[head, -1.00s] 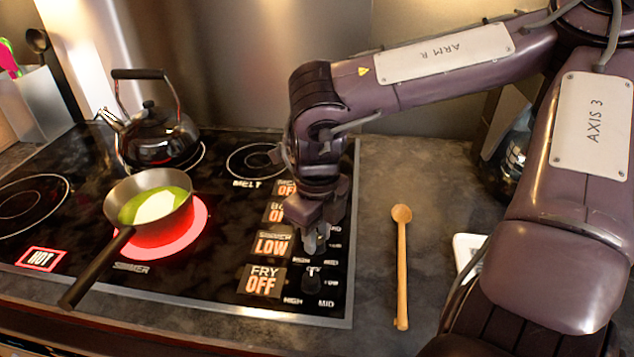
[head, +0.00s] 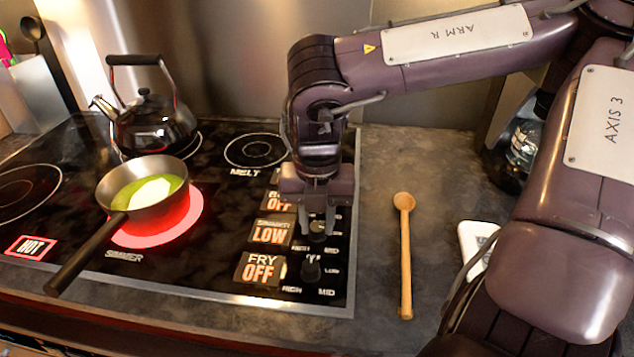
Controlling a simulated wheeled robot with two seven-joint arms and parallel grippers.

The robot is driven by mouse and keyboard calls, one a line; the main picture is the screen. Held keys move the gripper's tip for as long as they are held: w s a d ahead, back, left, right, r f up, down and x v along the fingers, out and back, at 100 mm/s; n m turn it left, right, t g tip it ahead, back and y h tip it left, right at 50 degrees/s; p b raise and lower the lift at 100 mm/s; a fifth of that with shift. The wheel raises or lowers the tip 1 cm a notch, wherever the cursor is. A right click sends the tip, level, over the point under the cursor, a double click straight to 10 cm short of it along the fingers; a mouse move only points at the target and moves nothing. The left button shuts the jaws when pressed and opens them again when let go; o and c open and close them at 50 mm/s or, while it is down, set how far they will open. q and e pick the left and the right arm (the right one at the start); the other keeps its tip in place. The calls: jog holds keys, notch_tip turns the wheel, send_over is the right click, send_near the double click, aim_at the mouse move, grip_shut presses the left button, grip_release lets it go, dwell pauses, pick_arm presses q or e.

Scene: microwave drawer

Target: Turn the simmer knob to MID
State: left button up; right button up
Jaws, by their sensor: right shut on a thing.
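The simmer knob (head: 317,236) is a small dark knob in the column of knobs on the cooktop's right side. The simmer display (head: 270,231) to its left glows and reads LOW. My right gripper (head: 317,226) points down and is shut on the simmer knob, hiding much of it. The knob's pointer cannot be made out. The fry knob (head: 311,268) stands just in front, and the fry display (head: 260,269) reads OFF. My left gripper is not in view.
A pan (head: 143,207) of green liquid sits on the glowing red simmer burner (head: 190,222). A black kettle (head: 153,128) stands behind it. A red HOT light (head: 31,247) shows at left. A wooden spoon (head: 405,262) lies on the counter right of the cooktop.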

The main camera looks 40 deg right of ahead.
jog(key=shift+w+m, duration=0.1)
jog(key=shift+m, duration=0.9)
jog(key=shift+m+b, duration=0.6)
jog(key=shift+m, duration=0.6)
jog(key=m, duration=0.2)
jog(key=shift+m+b, duration=0.3)
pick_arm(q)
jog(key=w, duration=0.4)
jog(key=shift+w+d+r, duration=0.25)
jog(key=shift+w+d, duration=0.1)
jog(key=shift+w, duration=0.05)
pick_arm(e)
jog(key=shift+r+m, duration=0.1)
jog(key=shift+m, duration=0.3)
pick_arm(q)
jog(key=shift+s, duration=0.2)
pick_arm(e)
jog(key=o, duration=1)
